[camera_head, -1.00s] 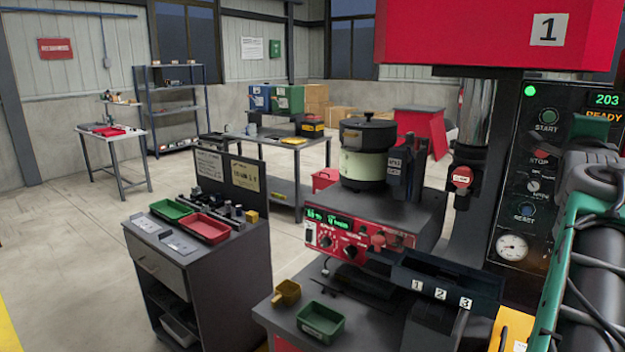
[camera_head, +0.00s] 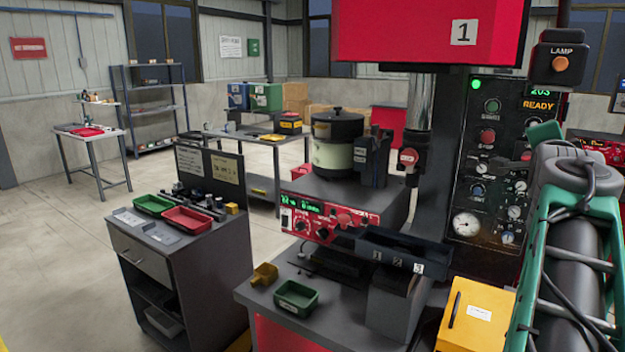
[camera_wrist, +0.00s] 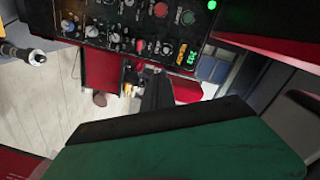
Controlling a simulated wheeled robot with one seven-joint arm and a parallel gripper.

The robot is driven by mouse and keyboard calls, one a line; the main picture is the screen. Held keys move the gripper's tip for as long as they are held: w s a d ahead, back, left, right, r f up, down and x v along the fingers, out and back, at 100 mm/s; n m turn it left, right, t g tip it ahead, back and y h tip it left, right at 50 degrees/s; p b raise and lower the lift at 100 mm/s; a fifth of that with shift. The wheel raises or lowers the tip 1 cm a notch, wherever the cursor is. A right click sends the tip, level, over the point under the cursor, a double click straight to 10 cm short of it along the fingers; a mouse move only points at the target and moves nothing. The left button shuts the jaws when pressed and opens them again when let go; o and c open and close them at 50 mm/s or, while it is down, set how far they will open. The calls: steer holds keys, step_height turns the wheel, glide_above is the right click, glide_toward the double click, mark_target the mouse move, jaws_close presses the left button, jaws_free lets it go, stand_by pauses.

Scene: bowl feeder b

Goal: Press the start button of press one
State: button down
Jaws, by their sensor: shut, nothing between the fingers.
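Press one (camera_head: 425,35) is the red-topped machine marked "1" in the head view. Its dark control panel (camera_head: 465,185) has a lit green lamp and a "READY" display. The green start button (camera_head: 492,105) sits near the panel's top, above the red stop button (camera_head: 487,137). In the wrist view the panel runs tilted along the top, with the start button (camera_wrist: 188,17) beside the stop button (camera_wrist: 160,9). My gripper (camera_head: 545,132) is shut and empty, right of the panel in the head view. Its green body fills the lower wrist view. Contact with the panel cannot be seen.
A yellow box (camera_head: 478,315) stands below the panel. Open floor lies at the left.

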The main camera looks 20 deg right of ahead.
steer(key=s+a+f+n+g+y, duration=0.2)
steer(key=a+f+n, duration=0.15)
steer(key=f, duration=0.65)
steer(key=s+a+f+n+g+y, duration=0.2)
steer(key=s+f+n+y, duration=0.15)
steer(key=f, duration=0.65)
steer(key=s+a+f+n+g+y, duration=0.1)
steer(key=a+f+n+g+y, duration=0.2)
steer(key=f, duration=0.8)
steer(key=s+a+f+n+g+y, duration=0.1)
steer(key=s+a+f+n+y, duration=0.15)
steer(key=a+f, duration=0.55)
steer(key=s+a+f+n+g+y, duration=0.1)
steer(key=a+f+n, duration=0.2)
steer(key=a, duration=0.8)
steer(key=w+a+r+n+t+y+p, duration=0.1)
steer(key=a+n, duration=0.6)
steer(key=a, duration=1.1)
steer(key=shift+w+p, duration=0.3)
steer(key=shift+w, duration=0.55)
steer(key=shift+d, duration=0.1)
